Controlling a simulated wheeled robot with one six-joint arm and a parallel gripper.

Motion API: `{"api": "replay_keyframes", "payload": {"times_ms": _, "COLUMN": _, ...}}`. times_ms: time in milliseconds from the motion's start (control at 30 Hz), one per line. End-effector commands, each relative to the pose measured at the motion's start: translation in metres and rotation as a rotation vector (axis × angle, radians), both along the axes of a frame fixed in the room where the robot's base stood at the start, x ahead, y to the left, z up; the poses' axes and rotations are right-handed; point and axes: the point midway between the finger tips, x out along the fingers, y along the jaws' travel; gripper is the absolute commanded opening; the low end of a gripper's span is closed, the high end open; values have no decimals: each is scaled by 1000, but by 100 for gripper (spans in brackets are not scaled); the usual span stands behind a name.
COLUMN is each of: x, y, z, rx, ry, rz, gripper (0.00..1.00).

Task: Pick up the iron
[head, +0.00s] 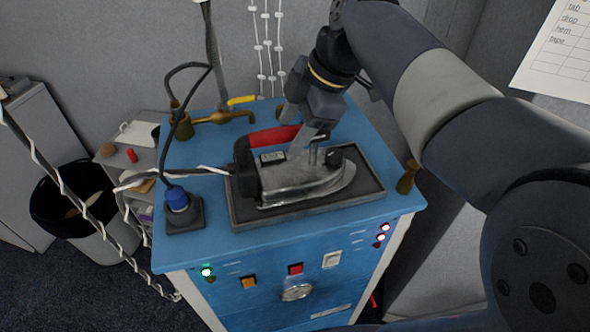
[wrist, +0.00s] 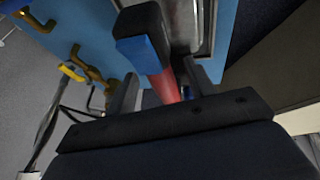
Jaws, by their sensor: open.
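The iron (head: 305,183) has a silver body, a black rear part and a red handle (head: 270,138). It rests on a dark tray (head: 365,200) on top of the blue cabinet (head: 215,240). My gripper (head: 303,143) is over the iron from behind, its fingers reaching down at the handle. In the wrist view the red handle (wrist: 165,86) runs between the two open fingers of my gripper (wrist: 160,85). I cannot tell whether either finger touches it. The far finger and part of the handle are hidden in the head view.
A dark hose with a blue fitting (head: 178,200) stands left of the tray. Brass taps (head: 225,117), one with a yellow lever (head: 241,100), are at the back left. A brass valve (head: 408,178) is on the right edge. A pale cord runs left from the iron.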

Motion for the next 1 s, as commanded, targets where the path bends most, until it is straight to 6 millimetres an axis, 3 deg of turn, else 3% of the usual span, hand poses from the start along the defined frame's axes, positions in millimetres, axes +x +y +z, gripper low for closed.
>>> {"api": "replay_keyframes", "payload": {"times_ms": 200, "x": 2, "y": 9, "z": -20, "rx": 0, "ry": 0, "rz": 0, "gripper": 51}}
{"api": "replay_keyframes", "payload": {"times_ms": 433, "x": 3, "y": 9, "z": -20, "rx": 0, "ry": -1, "rz": 0, "gripper": 51}}
{"api": "replay_keyframes", "payload": {"times_ms": 1000, "x": 3, "y": 9, "z": -20, "rx": 0, "ry": 0, "rz": -1, "gripper": 4}}
